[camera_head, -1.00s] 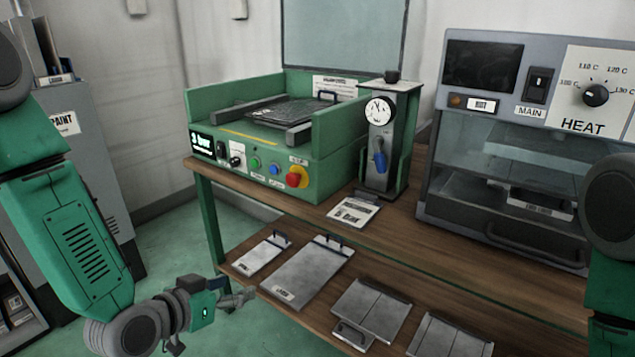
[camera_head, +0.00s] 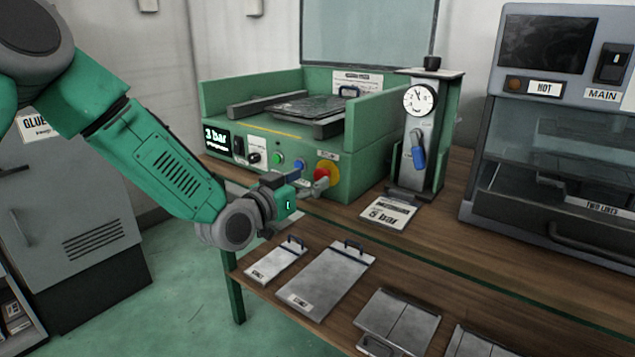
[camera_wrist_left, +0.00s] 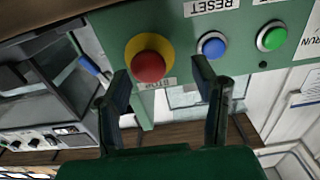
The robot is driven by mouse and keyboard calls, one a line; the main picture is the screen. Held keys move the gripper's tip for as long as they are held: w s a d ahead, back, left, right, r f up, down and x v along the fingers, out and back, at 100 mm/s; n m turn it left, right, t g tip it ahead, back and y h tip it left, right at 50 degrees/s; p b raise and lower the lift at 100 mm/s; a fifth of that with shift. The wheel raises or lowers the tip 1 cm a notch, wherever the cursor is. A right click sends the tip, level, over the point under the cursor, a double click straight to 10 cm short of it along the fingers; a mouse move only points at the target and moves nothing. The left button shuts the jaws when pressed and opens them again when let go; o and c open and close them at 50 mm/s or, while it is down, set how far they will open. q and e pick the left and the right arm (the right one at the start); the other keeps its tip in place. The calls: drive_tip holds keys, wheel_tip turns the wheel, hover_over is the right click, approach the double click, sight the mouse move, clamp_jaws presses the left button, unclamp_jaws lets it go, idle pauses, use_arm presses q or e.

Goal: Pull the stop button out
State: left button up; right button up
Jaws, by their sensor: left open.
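The red stop button (camera_head: 322,174) sits on a yellow disc at the right end of the green press's front panel. In the left wrist view the red button (camera_wrist_left: 148,66) shows ahead of the fingers, near the left one, with a "STOP" label below it. My left gripper (camera_head: 312,190) is just in front of the panel, close to the button. In the wrist view my left gripper (camera_wrist_left: 163,88) has its two fingers apart with nothing between them. I cannot tell from the head view whether it touches the button. My right gripper is not in view.
A blue reset button (camera_wrist_left: 211,45) and a green button (camera_wrist_left: 271,38) sit beside the stop button. A gauge stand with a blue lever (camera_head: 418,150) stands right of the press. Metal panels (camera_head: 328,280) lie on the lower shelf. A heater cabinet (camera_head: 560,130) stands at right.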

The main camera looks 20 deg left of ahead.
sight(317, 176)
use_arm(q)
drive_tip(key=w+d, duration=0.2)
drive_tip(key=d, duration=0.1)
drive_tip(key=shift+w+r, duration=0.1)
drive_tip(key=shift+w, duration=0.3)
drive_tip(key=shift+d+r, duration=0.1)
drive_tip(key=shift+d, duration=0.1)
drive_tip(key=shift+a, duration=0.3)
drive_tip(key=shift+c, duration=0.8)
drive_tip(key=shift+a, duration=0.5)
clamp_jaws()
drive_tip(key=shift+s+d+p, duration=0.15)
drive_tip(key=shift+s+p, duration=0.2)
drive_tip(key=shift+s, duration=0.3)
drive_tip(key=shift+c, duration=0.5)
unclamp_jaws()
drive_tip(key=shift+o, duration=1.3)
drive_tip(key=shift+s+a, duration=0.1)
drive_tip(key=shift+a, duration=0.2)
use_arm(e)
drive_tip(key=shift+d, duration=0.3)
